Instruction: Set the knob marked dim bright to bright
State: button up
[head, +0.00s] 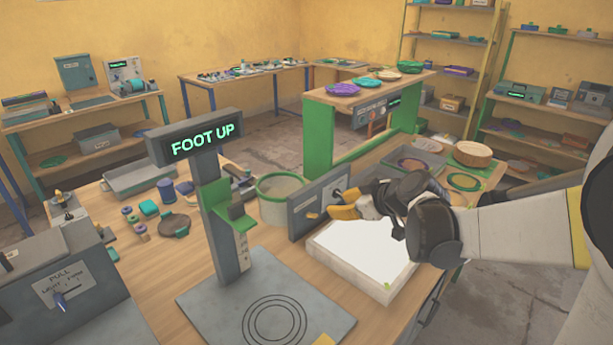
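An upright grey panel (299,224) stands at the back left edge of a white light box (362,262) on the wooden bench. The panel carries pale labels and a small yellowish part (313,215), too small to identify. I cannot read the words dim or bright anywhere. My gripper (344,206), with yellow fingertips, is in front of the panel's right part, above the light box's back edge. It hides part of the panel. Whether it touches the panel, and whether its fingers are apart, cannot be told.
A grey post with a FOOT UP sign (203,141) stands left of the panel on a ringed base plate (215,307). A machine marked PULL (85,285) with a blue knob (61,300) is at lower left. A green-rimmed bin (280,204) stands behind the post.

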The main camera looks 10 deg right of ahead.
aim_at(340, 197)
jog(key=w+d+f+n+t, duration=0.1)
jog(key=w+d+f, duration=0.1)
jog(key=w+d, duration=0.1)
jog(key=w+d+f+n+t+b, duration=0.1)
jog(key=w+d+f, duration=0.2)
jog(key=w+d+f+n+t, duration=0.1)
jog(key=w+d+f, duration=0.2)
jog(key=d, duration=0.1)
jog(key=shift+w+d+n+y, duration=0.1)
jog(key=shift+w+n+y, duration=0.2)
jog(key=shift+y, duration=0.1)
jog(key=b+x, duration=0.3)
jog(key=x, duration=0.7)
jog(key=shift+w+b, duration=0.25)
jog(key=shift+b, duration=0.1)
jog(key=shift+s+r, duration=0.1)
grip_shut()
